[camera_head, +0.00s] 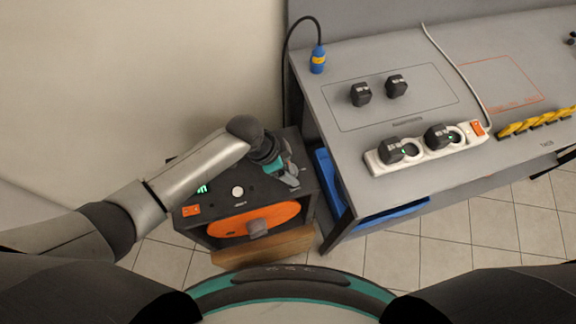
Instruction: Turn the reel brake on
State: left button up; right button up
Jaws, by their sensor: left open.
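The cable reel unit (318,212) is a dark box on the floor beside the bench, with an orange reel disc (287,212) and a grey block (257,228) at the disc's middle. Its top panel carries a round white button (237,191), an orange rocker switch (191,210) and a green lit display (201,189). The labels are too small to read, so I cannot tell which control is the brake. My left gripper (293,181) is open above the right part of the top panel and hides what lies beneath it. My right gripper is out of view.
The grey bench (330,75) stands to the right, holding a white power strip (428,150) with black plugs, two loose black adapters (361,94), a blue connector (318,60) and yellow pieces (537,122). A blue bin (390,214) sits under it. A wooden board (262,247) fronts the reel.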

pick_arm(q)
grip_shut()
dwell(0.7)
